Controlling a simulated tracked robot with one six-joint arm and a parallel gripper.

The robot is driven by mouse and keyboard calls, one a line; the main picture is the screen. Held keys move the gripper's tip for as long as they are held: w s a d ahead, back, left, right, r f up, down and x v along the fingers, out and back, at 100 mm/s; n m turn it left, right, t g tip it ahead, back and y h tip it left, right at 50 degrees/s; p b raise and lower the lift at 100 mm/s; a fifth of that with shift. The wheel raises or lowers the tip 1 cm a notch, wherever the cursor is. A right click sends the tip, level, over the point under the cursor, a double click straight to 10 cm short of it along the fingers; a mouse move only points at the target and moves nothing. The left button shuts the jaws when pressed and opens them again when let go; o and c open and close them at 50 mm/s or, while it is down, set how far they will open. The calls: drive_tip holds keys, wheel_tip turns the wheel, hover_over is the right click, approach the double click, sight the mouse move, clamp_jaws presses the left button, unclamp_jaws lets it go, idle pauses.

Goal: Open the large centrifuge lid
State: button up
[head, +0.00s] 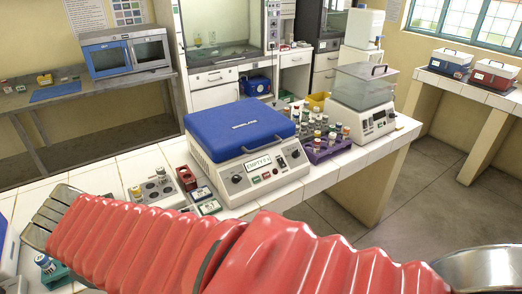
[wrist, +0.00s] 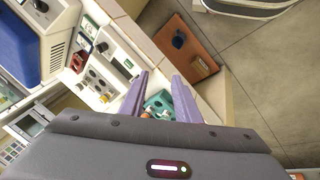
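The large centrifuge (head: 262,178) stands on the white tiled bench in the middle of the head view, a pale box with knobs and a label on its front. Its blue lid (head: 238,127) lies flat on top and looks closed. In the wrist view the blue lid (wrist: 18,48) shows at the upper left, cut by the frame edge. My gripper (wrist: 162,80) has its two purple fingers apart, with nothing held between them. It is away from the lid.
A smaller device with a clear cover (head: 364,86) stands right of the centrifuge, beside a purple tube rack (head: 318,151). Small blocks and racks (head: 158,187) sit to its left. A teal rack (wrist: 160,103) lies below my fingers. A microwave (head: 125,53) stands on the side table.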

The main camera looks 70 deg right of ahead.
drive_tip(key=s+d+g+h, duration=0.3)
drive_tip(key=d, duration=0.9)
drive_tip(key=s+d+g+h, duration=0.2)
drive_tip(key=d+g+h, duration=0.1)
drive_tip(key=d, duration=0.8)
drive_tip(key=n+g+h, duration=0.3)
drive_tip(key=h, duration=0.1)
approach(258, 150)
drive_tip(key=a, duration=0.2)
drive_tip(key=shift+w+d+r, duration=0.1)
drive_tip(key=shift+w+r, duration=0.15)
drive_tip(key=x, duration=1.4)
drive_tip(key=shift+w, duration=0.25)
drive_tip(key=shift+c, duration=0.3)
clamp_jaws()
